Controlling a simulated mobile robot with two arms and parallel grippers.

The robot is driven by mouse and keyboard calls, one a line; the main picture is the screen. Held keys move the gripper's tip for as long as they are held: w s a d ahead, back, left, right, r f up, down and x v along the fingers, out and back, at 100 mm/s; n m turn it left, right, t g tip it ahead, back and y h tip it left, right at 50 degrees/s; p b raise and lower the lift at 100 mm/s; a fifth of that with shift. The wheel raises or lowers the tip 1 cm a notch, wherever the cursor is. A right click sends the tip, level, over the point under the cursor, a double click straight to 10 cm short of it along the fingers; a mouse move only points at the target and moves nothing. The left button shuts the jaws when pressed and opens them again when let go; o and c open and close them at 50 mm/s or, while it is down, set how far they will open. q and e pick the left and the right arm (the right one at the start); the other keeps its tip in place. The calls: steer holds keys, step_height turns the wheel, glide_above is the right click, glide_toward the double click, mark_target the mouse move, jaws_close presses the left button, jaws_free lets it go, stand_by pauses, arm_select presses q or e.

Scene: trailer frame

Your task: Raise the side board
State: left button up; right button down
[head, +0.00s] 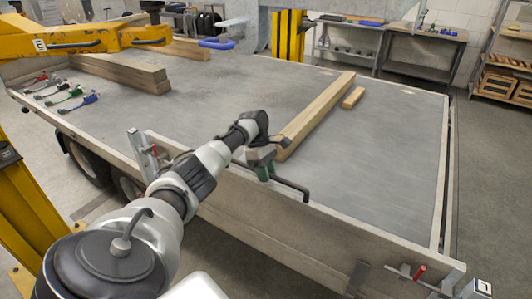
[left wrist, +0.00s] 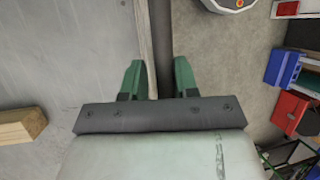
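The side board (head: 255,208) is a long pale wooden panel along the near edge of the grey trailer bed (head: 380,140). It appears close to upright; its exact tilt is hard to tell. In the left wrist view its thin edge (left wrist: 146,40) runs up the picture, beside a dark bar (left wrist: 163,45). A black bent handle (head: 292,187) shows at its top. My left gripper (head: 262,168) is at the top of the board by this handle. In the left wrist view its green fingers (left wrist: 159,82) are apart, with the bar and board edge between them. My right gripper is not in view.
A latch with a red lever (head: 154,150) stands at the board's left end, another (head: 419,273) at its right. Timber (head: 318,112) and several straps (head: 70,97) lie on the bed. A yellow lift arm (head: 80,40) is at left. The floor at right is open.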

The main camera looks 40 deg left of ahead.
arm_select(q)
steer(key=shift+d, duration=0.1)
stand_by(0.3)
steer(key=s+b+v, duration=0.1)
steer(key=b+v, duration=0.2)
steer(key=v, duration=0.7)
steer(key=shift+w+r, duration=0.35)
steer(key=shift+w, duration=0.2)
steer(key=shift+f, duration=0.1)
